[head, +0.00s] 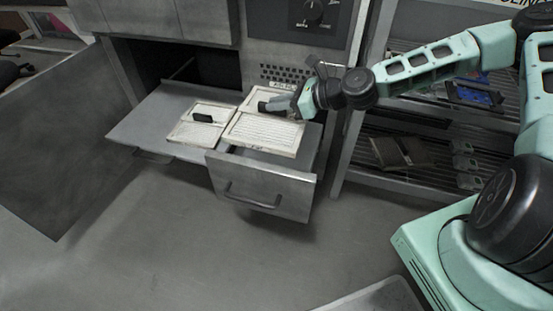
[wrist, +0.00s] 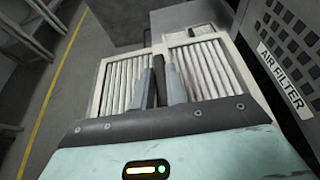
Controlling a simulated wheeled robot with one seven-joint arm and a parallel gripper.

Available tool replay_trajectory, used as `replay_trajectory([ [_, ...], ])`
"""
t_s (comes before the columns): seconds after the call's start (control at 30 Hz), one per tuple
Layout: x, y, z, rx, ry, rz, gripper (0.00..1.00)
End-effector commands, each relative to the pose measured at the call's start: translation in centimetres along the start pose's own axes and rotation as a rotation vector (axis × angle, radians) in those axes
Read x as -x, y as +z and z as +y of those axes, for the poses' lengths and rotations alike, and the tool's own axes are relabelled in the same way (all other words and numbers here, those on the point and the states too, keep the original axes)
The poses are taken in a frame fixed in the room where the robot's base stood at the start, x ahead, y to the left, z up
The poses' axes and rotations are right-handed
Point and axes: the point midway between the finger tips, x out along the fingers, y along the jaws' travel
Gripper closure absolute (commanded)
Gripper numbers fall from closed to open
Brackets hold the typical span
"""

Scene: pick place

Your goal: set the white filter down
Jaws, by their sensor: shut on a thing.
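The white filter (head: 266,133) is a pale frame with two pleated panels and a dark handle bar between them. It lies nearly flat at the open drawer of the grey cabinet; I cannot tell whether it rests there or is held just above. My gripper (head: 272,106) is shut on its handle from the right. In the wrist view, the gripper fingers (wrist: 161,82) pinch the black handle, with the pleats of the white filter (wrist: 205,70) on both sides. A second white filter (head: 187,131) with a black handle lies to the left on a grey flat panel.
The open drawer (head: 262,192) has a front handle. The grey panel (head: 135,120) extends left from the cabinet opening. An AIR FILTER label (wrist: 281,75) marks the cabinet face. The floor in front is clear.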

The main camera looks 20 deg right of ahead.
Motion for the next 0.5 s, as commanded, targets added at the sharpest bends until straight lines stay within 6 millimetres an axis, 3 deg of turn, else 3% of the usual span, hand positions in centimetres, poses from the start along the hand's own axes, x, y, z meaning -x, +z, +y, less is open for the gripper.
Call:
replay_trajectory([
  [0.3, -3.3, -7.8, 0.0, -0.003, 0.000, 0.000, 1.00],
  [0.5, -4.5, -10.8, 0.1, -0.001, 0.000, 0.000, 1.00],
])
